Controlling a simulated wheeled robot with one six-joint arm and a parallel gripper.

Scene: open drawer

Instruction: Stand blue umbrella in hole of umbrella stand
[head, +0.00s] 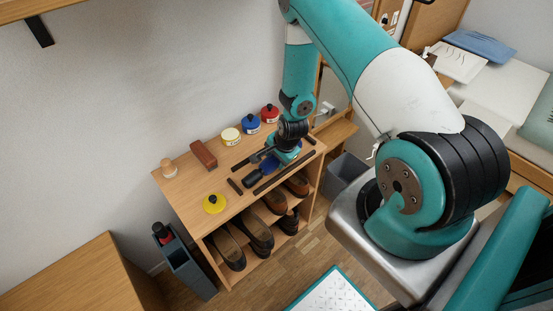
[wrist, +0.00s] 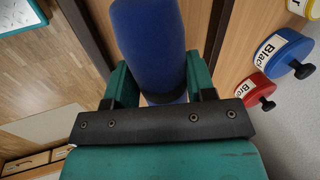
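The blue umbrella (head: 266,168) lies on the wooden shelf top between dark bars, partly hidden by my gripper. My gripper (head: 281,161) is low over the shelf top at the umbrella. In the wrist view the blue umbrella (wrist: 150,45) lies between the two teal fingers of my gripper (wrist: 160,85), with one finger on each side. Whether both fingers press on it I cannot tell. A narrow grey-blue stand (head: 190,268), seemingly the umbrella stand, is on the floor left of the shelf. A dark thing with a red part (head: 163,236) stands in it; its free hole is not clear.
Polish tins in red (head: 270,113), blue (head: 251,123) and white-yellow (head: 230,136) line the back of the shelf top. A brown brush (head: 204,154) and a yellow tin (head: 214,203) are left of the umbrella. Shoes (head: 256,232) fill the shelves below. A grey bin (head: 346,174) stands right.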

